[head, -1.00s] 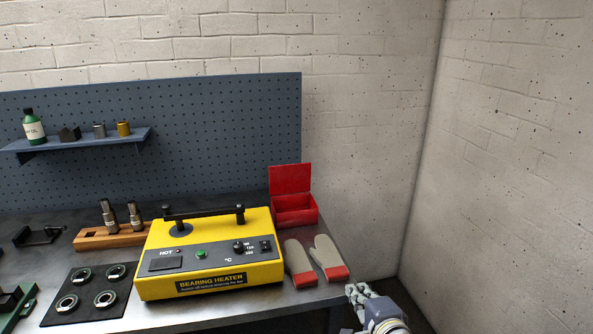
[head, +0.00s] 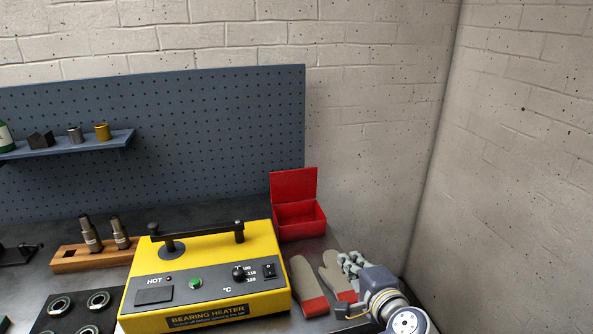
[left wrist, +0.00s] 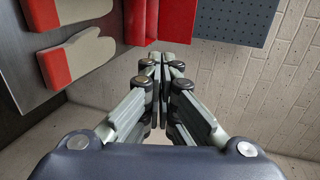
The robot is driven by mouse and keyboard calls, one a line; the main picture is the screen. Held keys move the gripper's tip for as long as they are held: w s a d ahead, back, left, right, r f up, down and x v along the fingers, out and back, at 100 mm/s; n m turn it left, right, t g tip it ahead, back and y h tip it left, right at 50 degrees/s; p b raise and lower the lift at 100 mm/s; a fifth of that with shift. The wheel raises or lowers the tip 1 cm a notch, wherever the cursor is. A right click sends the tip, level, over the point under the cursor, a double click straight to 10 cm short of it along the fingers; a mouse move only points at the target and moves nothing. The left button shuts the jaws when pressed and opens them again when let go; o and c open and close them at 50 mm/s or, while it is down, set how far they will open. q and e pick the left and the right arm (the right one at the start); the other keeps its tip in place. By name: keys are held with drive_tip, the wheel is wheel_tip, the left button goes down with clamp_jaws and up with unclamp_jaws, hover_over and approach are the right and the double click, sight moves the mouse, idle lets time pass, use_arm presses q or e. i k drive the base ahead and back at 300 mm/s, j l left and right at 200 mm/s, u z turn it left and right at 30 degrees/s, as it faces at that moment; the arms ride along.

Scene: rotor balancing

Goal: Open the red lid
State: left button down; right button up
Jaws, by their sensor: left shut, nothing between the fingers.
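The red lid (head: 294,184) stands upright at the back of the small red box (head: 301,230), so the box is open. The box sits at the back right of the bench; its red also shows at the top of the left wrist view (left wrist: 138,20), where the lid (left wrist: 175,22) is cut off by the frame edge. My left gripper (head: 347,263) is in front and to the right of the box, by the work gloves, apart from the lid. Its fingers (left wrist: 163,62) are together and empty. My right gripper is not in view.
Two grey gloves with red cuffs (head: 308,283) lie in front of the box. The yellow bearing heater (head: 215,262) with its black bar stands left of it. A pegboard (head: 170,130) rises behind. The bench ends at the right, before the brick wall.

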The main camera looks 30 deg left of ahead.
sight(294, 184)
drive_tip(key=i+j, duration=0.2)
drive_tip(key=j, duration=0.15)
drive_tip(key=i+j, duration=0.45)
drive_tip(key=j, duration=0.3)
